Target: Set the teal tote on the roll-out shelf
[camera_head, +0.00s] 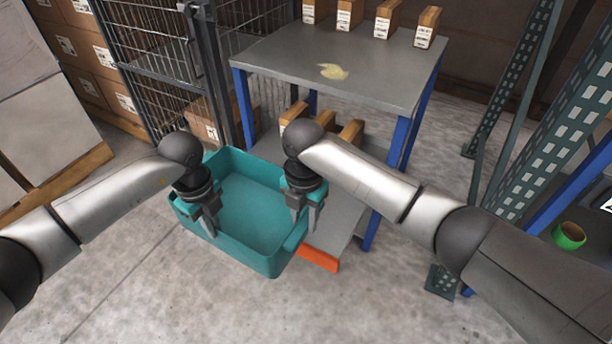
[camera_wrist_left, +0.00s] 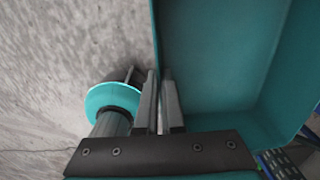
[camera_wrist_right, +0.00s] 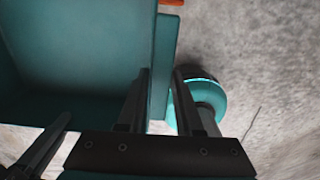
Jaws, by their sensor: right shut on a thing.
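The teal tote (camera_head: 255,262) hangs level between my two grippers, above the concrete floor, in front of the blue-legged rack. My left gripper (camera_head: 210,226) is shut on the tote's left wall; in the left wrist view the fingers (camera_wrist_left: 159,108) straddle that wall. My right gripper (camera_head: 304,222) is shut on the tote's right side; in the right wrist view the fingers (camera_wrist_right: 160,100) have the rim between them. The tote looks empty. A low grey shelf (camera_head: 338,224) with an orange front piece (camera_head: 319,259) shows just right of the tote, partly hidden by it and my right arm.
The rack's grey top (camera_head: 310,55) carries several small cartons and a yellowish patch. More cartons (camera_head: 351,130) sit lower in it. A blue leg (camera_head: 369,232) stands right of the low shelf. A wire cage (camera_head: 160,60) is behind left, and a green cup (camera_head: 569,236) is far right.

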